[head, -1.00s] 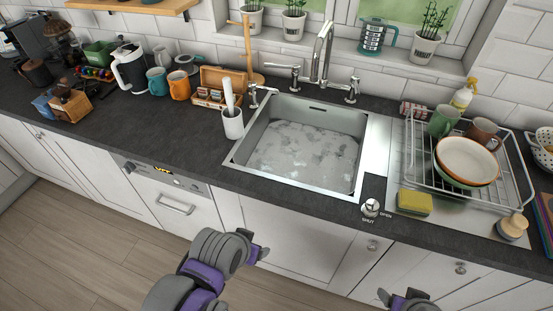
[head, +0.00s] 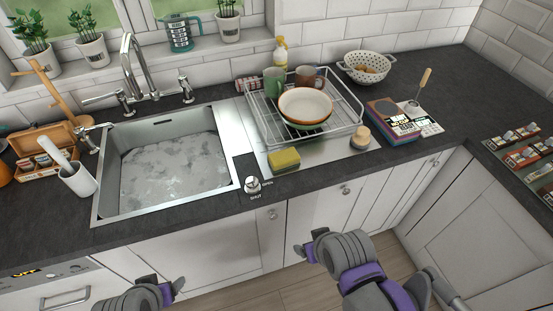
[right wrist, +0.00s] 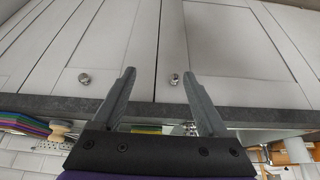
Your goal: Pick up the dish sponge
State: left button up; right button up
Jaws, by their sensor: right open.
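The dish sponge (head: 285,161), yellow with a green layer, lies at the front left of the metal drainboard, right of the sink, in the head view. In the right wrist view, a yellow-green sliver (right wrist: 148,129) beyond the worktop edge looks like it. My right gripper (head: 309,247) is open and empty, in front of the cabinet doors and below the worktop edge, apart from the sponge; its spread fingers show in the right wrist view (right wrist: 159,82). My left gripper (head: 168,286) is low at the left, in front of the cabinets; its jaw opening is unclear.
A wire dish rack (head: 345,135) with bowls and mugs stands behind the sponge. A round brush (head: 361,137) is to its right, a drain knob (head: 253,185) to its left. The sink (head: 175,165) is further left. The worktop's front edge lies between my grippers and the sponge.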

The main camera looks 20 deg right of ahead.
aim_at(285, 159)
jog(key=l+u, duration=1.1)
jog(key=j, duration=0.05)
